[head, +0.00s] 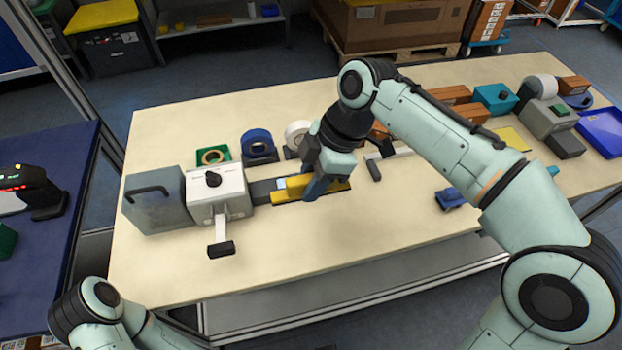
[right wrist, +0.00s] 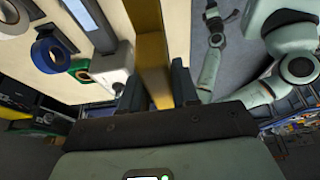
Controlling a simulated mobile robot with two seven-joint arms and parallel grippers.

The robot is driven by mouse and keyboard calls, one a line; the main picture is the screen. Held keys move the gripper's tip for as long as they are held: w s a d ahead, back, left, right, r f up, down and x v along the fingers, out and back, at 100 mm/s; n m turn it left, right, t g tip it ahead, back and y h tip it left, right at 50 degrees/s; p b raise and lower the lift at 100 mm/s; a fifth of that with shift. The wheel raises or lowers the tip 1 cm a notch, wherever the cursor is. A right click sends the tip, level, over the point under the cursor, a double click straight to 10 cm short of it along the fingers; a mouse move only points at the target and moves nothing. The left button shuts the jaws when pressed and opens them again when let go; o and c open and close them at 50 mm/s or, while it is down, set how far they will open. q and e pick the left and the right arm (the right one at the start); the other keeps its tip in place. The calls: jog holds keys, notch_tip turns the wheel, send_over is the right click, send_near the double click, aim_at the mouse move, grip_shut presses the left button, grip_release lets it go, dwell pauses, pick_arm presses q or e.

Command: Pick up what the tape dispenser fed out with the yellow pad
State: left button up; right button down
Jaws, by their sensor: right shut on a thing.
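The tape dispenser (head: 215,188), a grey box with a white front unit and a lever, stands at the table's left; its white part also shows in the right wrist view (right wrist: 110,70). A dark outlet plate (head: 262,190) extends right from it. My right gripper (head: 318,183) is low over the plate's right end, shut on the yellow pad (head: 300,192). The pad is a long yellow bar between the fingers in the right wrist view (right wrist: 151,50). A small pale patch (head: 281,184) lies beside the pad; I cannot tell if it is tape. My left gripper is out of view.
Behind the plate stand a green tape holder (head: 214,156), a blue tape roll (head: 257,144) and a white roll (head: 297,134). A blue object (head: 450,198) lies to the right. A blue tray (head: 604,132) sits at the far right. The table's front middle is clear.

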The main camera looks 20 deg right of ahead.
jog(key=shift+w+d+f, duration=0.2)
jog(key=shift+w+f, duration=3.55)
jog(key=shift+w+d+f, duration=0.2)
jog(key=shift+w+f, duration=3.5)
jog(key=shift+w, duration=0.05)
jog(key=shift+f, duration=0.6)
jog(key=shift+s+f, duration=0.1)
jog(key=shift+f, duration=0.1)
